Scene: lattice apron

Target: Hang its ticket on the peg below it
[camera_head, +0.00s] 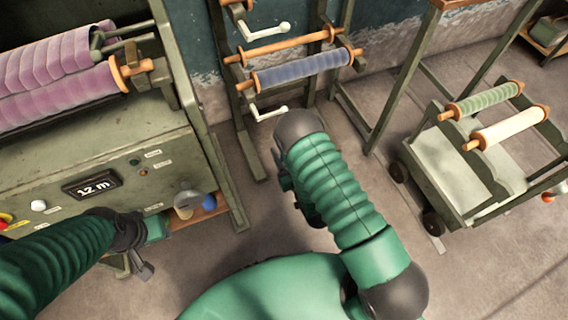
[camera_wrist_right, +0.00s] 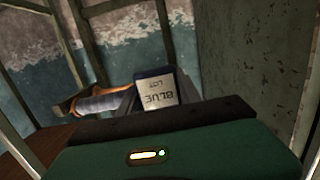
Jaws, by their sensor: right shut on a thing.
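In the right wrist view a small pale ticket with a dark border (camera_wrist_right: 158,93) reads "BLUE LOT" upside down. My right gripper (camera_wrist_right: 157,78) is shut on it. A blue roll with orange ends (camera_wrist_right: 100,104) shows just left of the ticket there; I cannot tell whether they touch. In the head view a blue fabric roll (camera_head: 303,68) lies across the rack in the middle. My right arm hides its gripper and the ticket there. I cannot make out a peg below the roll. My left gripper (camera_head: 143,268) is low before the machine, its jaws unclear.
A machine with pink fabric (camera_head: 60,60) and a "12 m" display (camera_head: 91,186) stands left. Beside it is a small wooden shelf (camera_head: 203,214). White cranks (camera_head: 268,112) stick out of the rack. A trolley (camera_head: 450,160) with green and cream rolls stands right. Floor between is clear.

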